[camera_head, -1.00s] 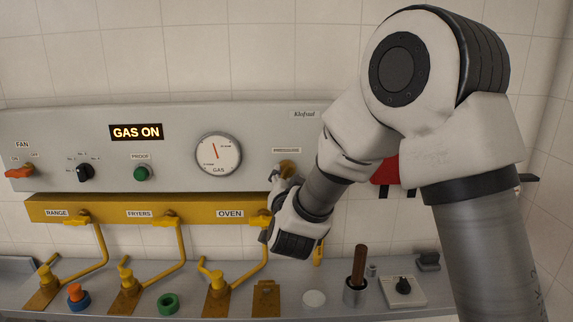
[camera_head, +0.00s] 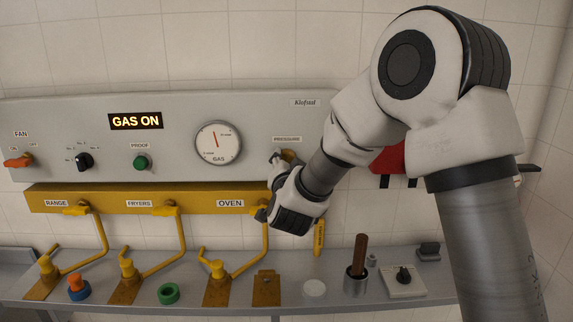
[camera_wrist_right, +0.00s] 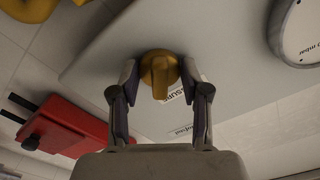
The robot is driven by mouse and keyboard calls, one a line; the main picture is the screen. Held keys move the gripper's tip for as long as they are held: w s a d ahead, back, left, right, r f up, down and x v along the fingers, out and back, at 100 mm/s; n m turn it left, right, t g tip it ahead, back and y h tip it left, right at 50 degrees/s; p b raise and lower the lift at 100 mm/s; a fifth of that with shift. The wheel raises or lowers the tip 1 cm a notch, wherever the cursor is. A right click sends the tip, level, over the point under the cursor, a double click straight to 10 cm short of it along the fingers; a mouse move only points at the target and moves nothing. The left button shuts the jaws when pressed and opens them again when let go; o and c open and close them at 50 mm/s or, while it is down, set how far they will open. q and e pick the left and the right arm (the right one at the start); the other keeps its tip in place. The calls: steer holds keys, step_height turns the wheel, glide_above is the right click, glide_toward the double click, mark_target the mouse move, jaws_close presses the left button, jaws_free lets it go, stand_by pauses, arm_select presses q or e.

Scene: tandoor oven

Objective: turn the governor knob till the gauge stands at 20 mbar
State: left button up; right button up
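The brass governor knob (camera_head: 288,154) sits under the PRESSURE label at the right end of the grey panel. In the right wrist view the knob (camera_wrist_right: 158,72) has a raised grip bar. My right gripper (camera_head: 277,161) is at the knob. In the wrist view its two fingers (camera_wrist_right: 161,88) stand open on either side of the knob, with gaps showing, so it does not look clamped. The round white gauge (camera_head: 218,143) is left of the knob. Its red needle points nearly straight up, slightly left; its numbers are too small to read. My left gripper is out of view.
The GAS ON display (camera_head: 135,121), the green PROOF knob (camera_head: 141,162) and the orange FAN switch (camera_head: 18,161) are further left. The yellow gas pipe (camera_head: 140,199) runs below. A red case (camera_head: 388,158) hangs behind my right arm. Several small items stand on the shelf below.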

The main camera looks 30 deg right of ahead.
steer(key=b+v, duration=0.1)
steer(key=v, duration=0.6)
steer(key=shift+b, duration=0.35)
